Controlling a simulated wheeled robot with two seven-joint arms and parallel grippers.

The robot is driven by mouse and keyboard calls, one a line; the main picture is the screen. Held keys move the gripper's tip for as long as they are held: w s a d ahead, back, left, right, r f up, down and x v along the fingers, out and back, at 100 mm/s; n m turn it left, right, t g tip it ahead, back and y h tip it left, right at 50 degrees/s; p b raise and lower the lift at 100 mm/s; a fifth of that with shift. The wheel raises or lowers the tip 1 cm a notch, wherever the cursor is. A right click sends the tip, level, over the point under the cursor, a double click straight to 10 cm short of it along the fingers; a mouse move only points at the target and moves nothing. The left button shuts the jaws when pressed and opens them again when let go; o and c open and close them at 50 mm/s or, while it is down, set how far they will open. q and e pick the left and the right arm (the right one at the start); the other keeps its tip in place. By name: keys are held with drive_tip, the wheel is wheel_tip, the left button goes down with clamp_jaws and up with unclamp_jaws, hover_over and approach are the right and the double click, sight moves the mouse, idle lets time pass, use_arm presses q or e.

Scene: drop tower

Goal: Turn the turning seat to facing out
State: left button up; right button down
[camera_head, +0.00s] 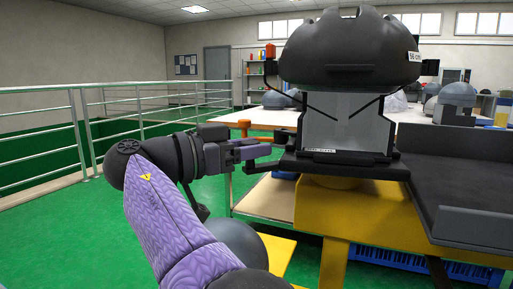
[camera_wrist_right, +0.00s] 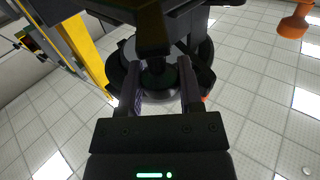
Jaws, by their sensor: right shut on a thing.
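The turning seat (camera_head: 340,167) is a dark flat plate with raised edges on a yellow post. It carries a grey upright block (camera_head: 345,122) and a black helmet (camera_head: 345,55) marked 56 cm. My right gripper (camera_head: 276,147) comes from the left and meets the seat's left side. In the right wrist view, my right gripper (camera_wrist_right: 157,85) has its two fingers on either side of a dark part (camera_wrist_right: 156,68), which I take to be the seat's handle. The contact itself is partly hidden in shadow. My left gripper does not show.
A dark flat bed (camera_head: 450,188) adjoins the seat on the right, above a yellow frame (camera_head: 395,237). A white table (camera_head: 258,118) stands behind, with more helmets (camera_head: 458,95) at the right. A railing (camera_head: 40,130) runs along the left; green floor lies between.

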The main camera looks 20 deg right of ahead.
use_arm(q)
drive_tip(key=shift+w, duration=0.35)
use_arm(e)
drive_tip(key=shift+w, duration=0.1)
drive_tip(key=shift+c, duration=1.4)
unclamp_jaws()
